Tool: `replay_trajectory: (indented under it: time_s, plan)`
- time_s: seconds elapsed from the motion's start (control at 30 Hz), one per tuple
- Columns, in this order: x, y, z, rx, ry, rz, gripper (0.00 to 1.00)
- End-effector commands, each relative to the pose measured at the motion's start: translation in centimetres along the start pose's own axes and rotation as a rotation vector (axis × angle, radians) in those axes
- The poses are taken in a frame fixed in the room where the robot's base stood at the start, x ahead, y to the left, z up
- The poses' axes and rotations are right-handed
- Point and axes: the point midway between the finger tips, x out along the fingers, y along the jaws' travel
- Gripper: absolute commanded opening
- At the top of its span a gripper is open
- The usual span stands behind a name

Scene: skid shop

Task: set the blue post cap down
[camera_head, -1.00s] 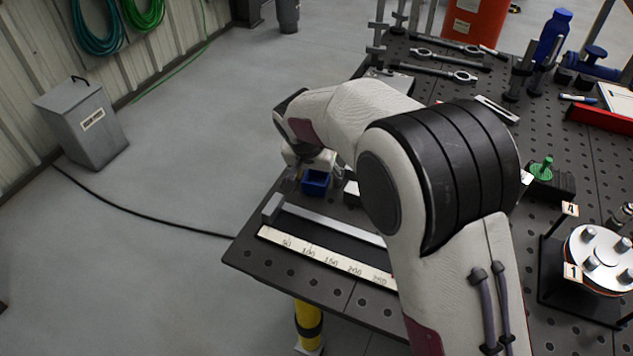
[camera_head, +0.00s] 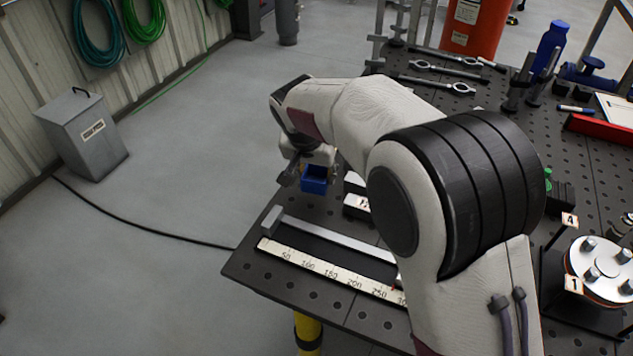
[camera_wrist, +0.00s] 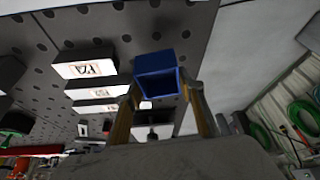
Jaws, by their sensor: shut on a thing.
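The blue post cap (camera_head: 315,179) is a small square cap with its open side showing. My gripper (camera_head: 314,170) is shut on it and holds it near the table's (camera_head: 255,266) far left edge. In the wrist view the cap (camera_wrist: 156,68) sits between the two yellowish fingers of my gripper (camera_wrist: 158,90), with the perforated table top behind it. The arm hides part of the table. I cannot tell the exact gap between the cap and the table.
A scale strip (camera_head: 315,268) and a grey bar (camera_head: 335,240) lie at the table's front left. Labelled blocks (camera_wrist: 85,69) stand beside the cap. A plate with posts (camera_head: 606,262) is at right. A red-orange cylinder (camera_head: 473,28) stands at the back.

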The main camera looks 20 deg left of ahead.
Motion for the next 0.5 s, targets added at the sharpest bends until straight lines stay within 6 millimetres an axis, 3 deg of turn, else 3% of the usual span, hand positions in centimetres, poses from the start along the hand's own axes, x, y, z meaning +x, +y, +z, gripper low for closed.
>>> replay_trajectory:
  time_s: [0.2,0.5]
  plan:
    - [-3.0,0.0,-1.3,0.000,0.002,-0.001,0.15]
    - [-4.8,0.0,-2.0,0.000,0.000,0.000,0.15]
